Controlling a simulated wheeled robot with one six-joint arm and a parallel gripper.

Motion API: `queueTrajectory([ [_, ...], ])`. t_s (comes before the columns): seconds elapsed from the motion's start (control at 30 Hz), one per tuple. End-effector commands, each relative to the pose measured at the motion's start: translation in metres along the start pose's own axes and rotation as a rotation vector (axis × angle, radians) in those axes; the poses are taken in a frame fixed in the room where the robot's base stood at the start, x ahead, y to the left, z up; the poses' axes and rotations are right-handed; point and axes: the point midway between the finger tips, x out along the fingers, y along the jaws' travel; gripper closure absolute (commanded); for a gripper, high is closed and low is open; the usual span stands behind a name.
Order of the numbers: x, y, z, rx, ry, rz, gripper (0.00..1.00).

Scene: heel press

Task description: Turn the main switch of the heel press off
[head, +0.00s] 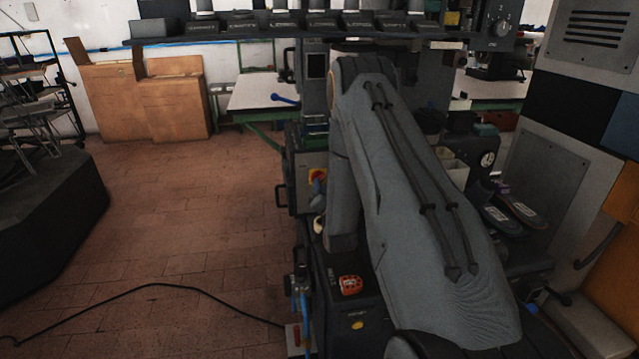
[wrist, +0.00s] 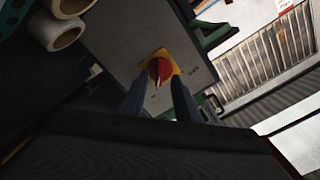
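The main switch is a red rotary knob on a yellow plate (wrist: 160,68), mounted on a grey panel (wrist: 112,38) that looks tilted in the wrist view. The knob's pale-marked end points down in that view; a small dark mark is on the panel to its right. My gripper (wrist: 159,82) is open, its two dark fingers on either side of the knob's lower part. I cannot tell whether they touch it. In the head view the switch (head: 315,174) is partly covered by a blue-grey finger, and the rest of the gripper is hidden behind my arm.
Rolls of tape (wrist: 50,28) are at upper left in the wrist view. A dark rack (head: 300,28) crosses the top. A black cable (head: 150,287) lies on the open floor at left.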

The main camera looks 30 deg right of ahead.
Motion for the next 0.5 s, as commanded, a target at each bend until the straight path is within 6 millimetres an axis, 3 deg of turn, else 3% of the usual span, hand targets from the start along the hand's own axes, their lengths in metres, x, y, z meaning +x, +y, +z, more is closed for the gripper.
queueTrajectory([
  [0.23,0.034,0.0,0.0,-0.001,0.0,0.0,0.71],
  [0.5,0.044,0.0,0.0,-0.001,-0.001,0.001,0.71],
])
